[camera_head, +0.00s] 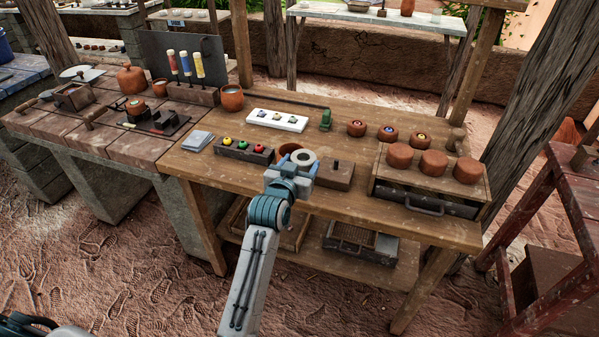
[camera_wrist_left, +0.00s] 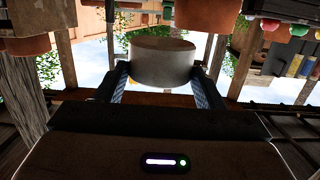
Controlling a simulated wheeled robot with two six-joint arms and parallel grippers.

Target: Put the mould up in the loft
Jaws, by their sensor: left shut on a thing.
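The mould (camera_head: 304,157) is a pale grey, round piece with a dark hollow in its top. In the left wrist view the mould (camera_wrist_left: 162,62) is a plain grey cylinder between the two fingers of my left gripper (camera_wrist_left: 160,85). The wrist picture appears upside down. I cannot make out the loft in either view. My right gripper is not in view.
A terracotta cup (camera_head: 289,149) and a brown block with a peg (camera_head: 335,174) stand close to the held mould. A dark rack with coloured balls (camera_head: 243,150) is to the left. Three terracotta lumps (camera_head: 433,162) top a box at right. Wooden posts (camera_head: 535,100) rise around the bench.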

